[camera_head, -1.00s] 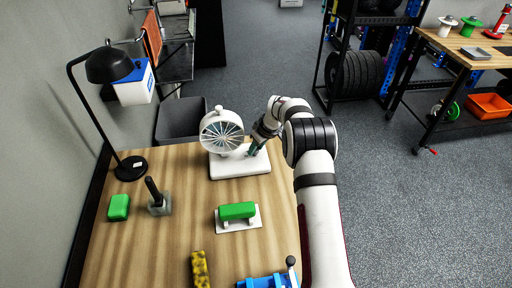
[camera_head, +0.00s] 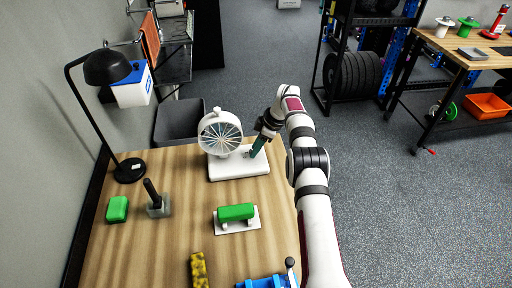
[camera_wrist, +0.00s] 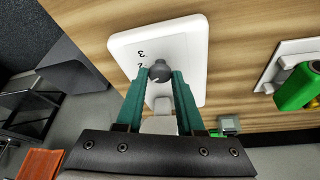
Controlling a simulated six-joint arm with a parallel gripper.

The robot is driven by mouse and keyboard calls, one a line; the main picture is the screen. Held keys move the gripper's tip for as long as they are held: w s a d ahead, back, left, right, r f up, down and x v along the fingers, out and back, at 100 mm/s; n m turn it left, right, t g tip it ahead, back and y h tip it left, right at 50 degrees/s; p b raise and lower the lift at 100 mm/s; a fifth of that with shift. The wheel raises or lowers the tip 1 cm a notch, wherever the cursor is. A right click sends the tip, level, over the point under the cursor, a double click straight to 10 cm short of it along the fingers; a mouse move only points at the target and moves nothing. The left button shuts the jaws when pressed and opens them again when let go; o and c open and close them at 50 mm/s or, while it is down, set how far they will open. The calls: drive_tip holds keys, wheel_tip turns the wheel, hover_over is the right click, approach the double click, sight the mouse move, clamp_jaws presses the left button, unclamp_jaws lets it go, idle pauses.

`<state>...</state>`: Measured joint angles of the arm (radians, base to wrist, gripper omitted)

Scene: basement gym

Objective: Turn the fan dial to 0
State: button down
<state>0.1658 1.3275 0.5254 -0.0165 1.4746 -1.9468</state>
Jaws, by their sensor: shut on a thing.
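The white fan (camera_head: 220,132) stands on its white base (camera_head: 240,167) near the back edge of the wooden table. The base also shows in the wrist view (camera_wrist: 190,45), with the marks "3" and "2" beside the dial. The small grey dial (camera_wrist: 160,71) sits between my two green fingertips. My gripper (camera_head: 254,153) is shut on the dial, coming in from the right of the base; its fingers (camera_wrist: 160,76) also show in the wrist view. The other dial marks are hidden or too small to read, so the dial's setting cannot be told.
A green block on a white stand (camera_head: 251,223), a green block (camera_head: 117,209), a dark-handled tool (camera_head: 152,190) and a black lamp (camera_head: 131,170) are on the table. A yellow-black block (camera_head: 198,268) and a blue item (camera_head: 260,283) lie at the front.

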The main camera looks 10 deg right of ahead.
idle(0.5)
drive_tip(key=c, duration=0.8)
unclamp_jaws()
drive_tip(key=v, duration=1.2)
